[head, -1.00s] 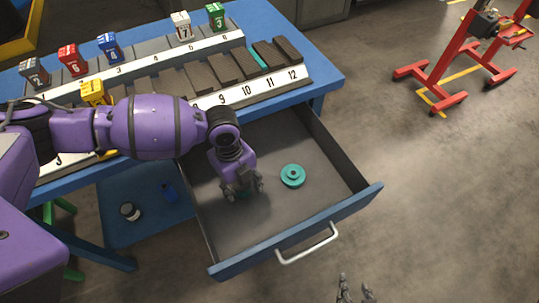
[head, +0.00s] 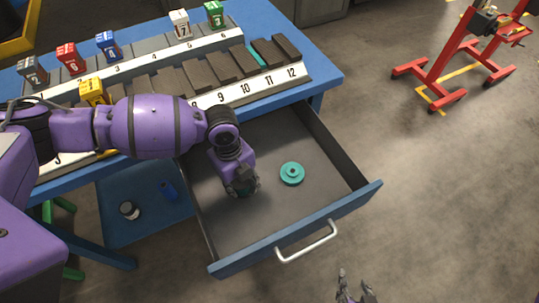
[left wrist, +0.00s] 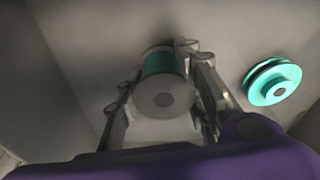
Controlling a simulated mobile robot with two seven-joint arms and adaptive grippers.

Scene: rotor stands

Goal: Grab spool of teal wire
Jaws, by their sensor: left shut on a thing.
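The spool of teal wire (left wrist: 163,72) is in the left wrist view, a grey-ended spool with a teal band, between the fingers of my left gripper (left wrist: 160,92). In the head view my left gripper (head: 243,187) reaches down into the open drawer and mostly hides the spool. The gripper is shut on the spool, low in the drawer; I cannot tell whether the spool touches the drawer floor. My right gripper (head: 355,290) is at the bottom edge of the head view with its fingers apart and nothing between them.
A teal flanged disc (head: 291,173) lies to the right in the open drawer (head: 290,248); it also shows in the left wrist view (left wrist: 272,81). The blue bench (head: 322,78) above holds numbered racks with coloured blocks. A red stand (head: 455,60) is at the upper right.

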